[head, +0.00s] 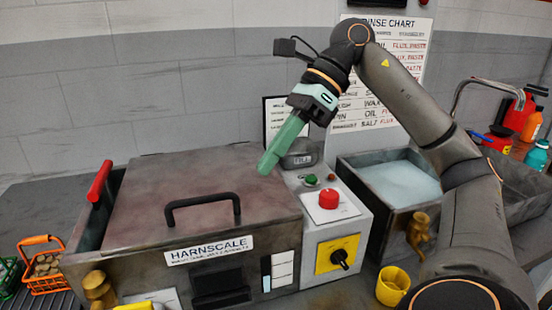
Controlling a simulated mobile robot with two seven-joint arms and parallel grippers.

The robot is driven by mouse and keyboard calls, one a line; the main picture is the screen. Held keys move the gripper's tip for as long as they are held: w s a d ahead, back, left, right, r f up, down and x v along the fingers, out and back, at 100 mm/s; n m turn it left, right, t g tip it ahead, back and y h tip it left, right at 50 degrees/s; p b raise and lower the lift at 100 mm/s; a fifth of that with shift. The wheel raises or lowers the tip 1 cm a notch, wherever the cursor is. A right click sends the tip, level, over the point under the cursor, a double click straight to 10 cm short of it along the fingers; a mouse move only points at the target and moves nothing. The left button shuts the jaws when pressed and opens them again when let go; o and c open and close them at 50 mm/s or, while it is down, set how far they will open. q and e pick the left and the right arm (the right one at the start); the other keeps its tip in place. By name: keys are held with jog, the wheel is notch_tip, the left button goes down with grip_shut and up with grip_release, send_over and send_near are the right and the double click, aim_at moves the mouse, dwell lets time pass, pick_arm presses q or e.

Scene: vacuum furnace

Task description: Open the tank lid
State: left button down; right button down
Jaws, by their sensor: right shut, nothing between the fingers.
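The tank (130,265) is a dark metal box labelled HARNSCALE, at the left and centre of the head view. Its brownish flat lid (190,180) covers most of the top, with a dark strip along the left side. A black bar handle (203,202) stands at the lid's front edge. A red grip (100,181) stands up at the left edge. My right gripper (266,165) has long green fingers, shut and empty, pointing down and left above the lid's right back part, apart from the black handle. My left gripper is not in view.
A control box (350,228) with a red knob (328,198) and a yellow-plated switch (338,256) adjoins the tank's right. Beyond it are a foamy basin (397,183), a yellow cup (393,285) and a tap (485,82). An orange basket (42,268) stands at left.

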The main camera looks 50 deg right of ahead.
aim_at(228, 219)
jog(key=x, duration=0.5)
jog(key=shift+a+f+b, duration=0.2)
jog(key=shift+f+b, duration=0.1)
jog(key=shift+b, duration=0.1)
jog(key=shift+w+a+f, duration=0.15)
jog(key=shift+a+f, duration=0.15)
jog(key=shift+f, duration=0.05)
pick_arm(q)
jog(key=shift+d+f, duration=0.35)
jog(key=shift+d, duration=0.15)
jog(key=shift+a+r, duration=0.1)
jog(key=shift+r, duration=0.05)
pick_arm(e)
jog(key=shift+r, duration=0.1)
